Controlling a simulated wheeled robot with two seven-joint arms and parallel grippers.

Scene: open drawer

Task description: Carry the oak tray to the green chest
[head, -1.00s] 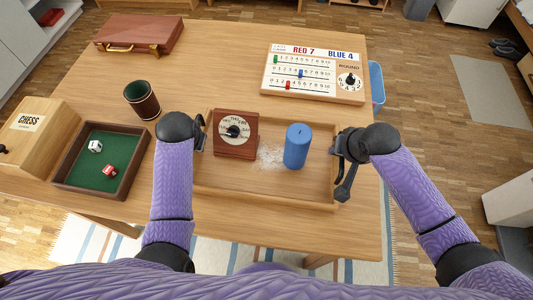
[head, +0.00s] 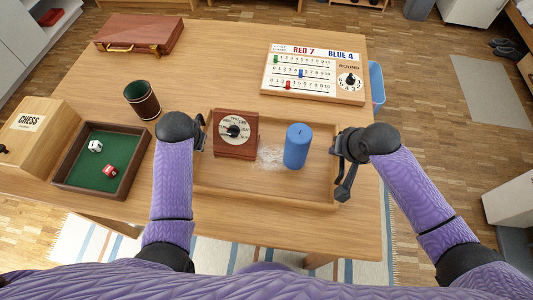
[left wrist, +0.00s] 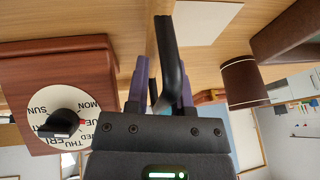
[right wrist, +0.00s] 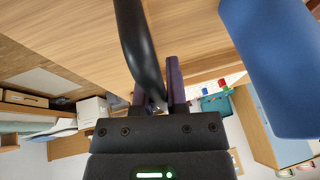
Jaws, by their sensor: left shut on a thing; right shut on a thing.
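The oak tray (head: 265,197) lies level at the front of the table. It carries a dark red-brown box with a weekday dial (head: 236,150), a blue cylinder (head: 297,158) and a white speckled patch (head: 269,157) between them. My left gripper (head: 202,135) is shut on the black handle at the tray's left end; the handle (left wrist: 169,60) shows between the fingers in the left wrist view. My right gripper (head: 338,150) is shut on the handle at the right end, also in the right wrist view (right wrist: 135,45). I cannot make out the green chest in the head view.
A green-lined dice tray (head: 100,187), a chess box (head: 38,130) and a dark cup (head: 142,100) stand left of the tray. A scoreboard (head: 313,75) stands behind it at right, a brown case (head: 140,34) at the back left. The table's middle back is clear.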

